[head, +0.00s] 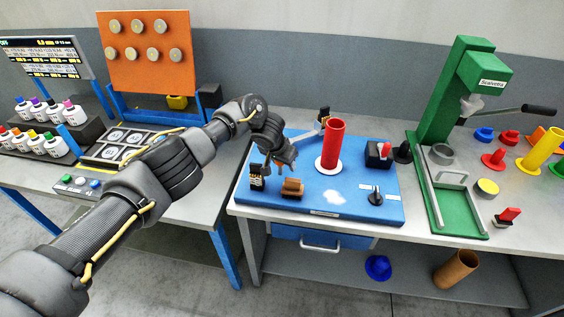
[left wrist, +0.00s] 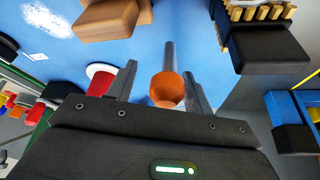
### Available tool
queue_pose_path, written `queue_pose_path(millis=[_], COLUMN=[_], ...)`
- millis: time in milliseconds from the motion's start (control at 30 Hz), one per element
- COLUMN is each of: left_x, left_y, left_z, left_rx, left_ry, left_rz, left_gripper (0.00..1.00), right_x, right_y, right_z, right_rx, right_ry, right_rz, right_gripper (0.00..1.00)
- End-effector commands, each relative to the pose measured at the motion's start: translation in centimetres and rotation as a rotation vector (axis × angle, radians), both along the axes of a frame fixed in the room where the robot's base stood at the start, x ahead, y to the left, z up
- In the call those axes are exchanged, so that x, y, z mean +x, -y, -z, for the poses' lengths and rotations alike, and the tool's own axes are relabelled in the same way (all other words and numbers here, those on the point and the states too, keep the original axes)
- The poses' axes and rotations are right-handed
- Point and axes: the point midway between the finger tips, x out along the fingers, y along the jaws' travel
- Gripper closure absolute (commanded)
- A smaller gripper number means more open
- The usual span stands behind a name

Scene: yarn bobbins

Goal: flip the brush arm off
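My left gripper (head: 279,168) hangs over the back left of a blue board (head: 335,205). In the left wrist view, its two dark fingers (left wrist: 160,84) are apart. An orange rounded end (left wrist: 168,88) on a thin grey rod (left wrist: 169,55) shows between them; I cannot tell whether they touch it. A brown block (head: 292,188), also in the left wrist view (left wrist: 108,18), sits in front of the gripper. A silver arm (head: 306,134) runs behind it to a dark post. I cannot tell for sure which part is the brush arm. My right gripper is not in view.
A red bobbin (head: 332,145) stands on a white disc, right of the gripper. A black block with brass teeth (head: 257,178) is at its left. A red-switch box (head: 379,154) and a black knob (head: 376,195) are farther right.

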Motion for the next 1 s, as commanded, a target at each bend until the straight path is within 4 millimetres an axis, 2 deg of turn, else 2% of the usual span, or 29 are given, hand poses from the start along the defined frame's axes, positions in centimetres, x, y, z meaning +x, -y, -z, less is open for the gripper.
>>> queue_pose_path(millis=[233, 367, 467, 767, 833, 1000], left_x=[0.0, -0.2, -0.6, -2.4, -2.7, -3.3], left_y=[-0.3, -0.4, -0.6, -1.6, -1.9, -2.2], left_z=[0.0, -0.6, -1.8, -7.2, -8.8, -9.9], left_rx=[0.003, 0.001, 0.0, 0.001, 0.004, 0.004], left_ry=[-0.001, -0.001, 0.0, 0.003, 0.005, 0.002], left_rz=[-0.003, -0.002, 0.0, 0.001, 0.001, 0.0], left_gripper=[0.49, 0.49, 0.49, 0.49, 0.49, 0.49], right_x=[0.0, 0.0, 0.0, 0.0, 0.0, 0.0], right_y=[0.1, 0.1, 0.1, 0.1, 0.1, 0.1], right_z=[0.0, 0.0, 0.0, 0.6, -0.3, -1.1], right_rx=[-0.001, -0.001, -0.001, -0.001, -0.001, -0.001], right_ry=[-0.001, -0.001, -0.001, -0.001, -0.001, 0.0], right_rz=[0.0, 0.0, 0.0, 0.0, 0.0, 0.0], right_gripper=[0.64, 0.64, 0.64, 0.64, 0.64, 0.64])
